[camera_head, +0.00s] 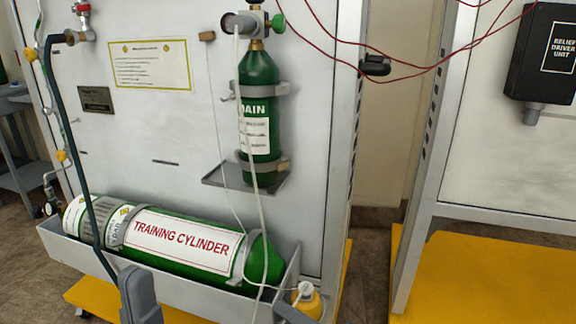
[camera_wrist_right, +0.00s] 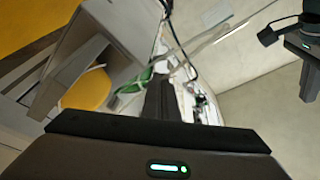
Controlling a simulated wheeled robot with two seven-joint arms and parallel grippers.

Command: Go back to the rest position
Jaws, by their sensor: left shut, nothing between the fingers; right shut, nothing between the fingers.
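In the right wrist view, my right gripper (camera_wrist_right: 162,88) shows as dark, closed fingers beyond the wide dark body at the bottom. It is shut and empty. A dark part with a small green light at the upper right of that view looks like my left gripper (camera_wrist_right: 275,34), shut and apart from the right one. The trainer panel (camera_head: 130,118) carries an upright green cylinder (camera_head: 258,68) and a lying training cylinder (camera_head: 270,262) in a grey trough (camera_head: 60,238).
A dark hose (camera_head: 72,130) hangs down the left. Thin white tubing (camera_head: 222,160) runs to a yellow bottle (camera_head: 308,303) beside the trough. Red wires (camera_head: 340,60) cross to a right panel with a black relief driver unit (camera_head: 545,55). Yellow bases (camera_head: 490,280) flank a gap.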

